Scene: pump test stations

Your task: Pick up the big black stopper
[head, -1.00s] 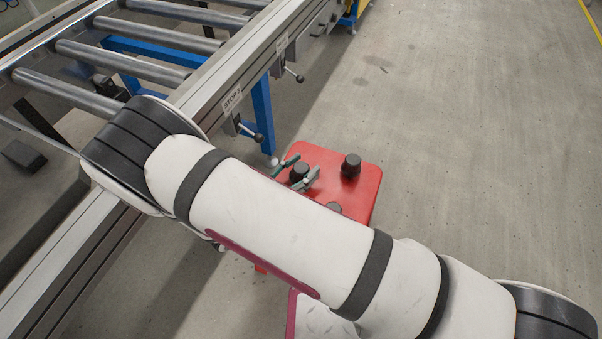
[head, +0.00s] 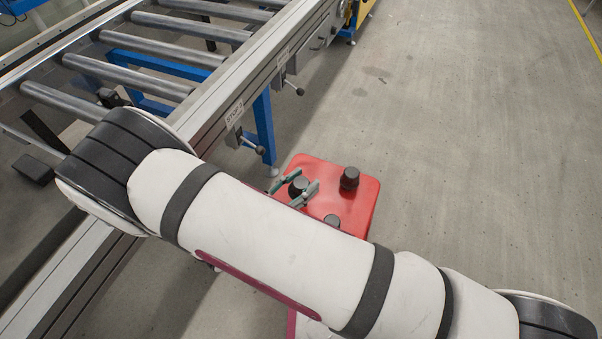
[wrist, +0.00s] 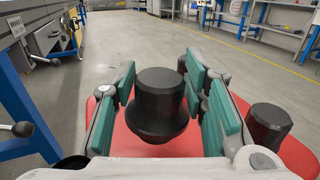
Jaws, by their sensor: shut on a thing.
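The big black stopper (wrist: 158,105) stands upright between my gripper's green pads in the wrist view. It has a round top and a wider collar below. In the head view the same stopper (head: 298,186) is near the left of the red stand top (head: 362,208). My gripper (head: 297,188) is shut on it, with one finger on either side. I cannot tell whether its bottom touches the red top. A second black stopper (head: 349,178) stands to the right, also seen in the wrist view (wrist: 268,126). A third dark stopper (head: 332,220) is partly hidden behind my arm.
A roller conveyor (head: 150,73) with a metal side rail and blue legs runs along the left, close to the red stand. Small levers with black knobs (head: 260,150) stick out from it. The grey floor (head: 470,150) to the right is clear.

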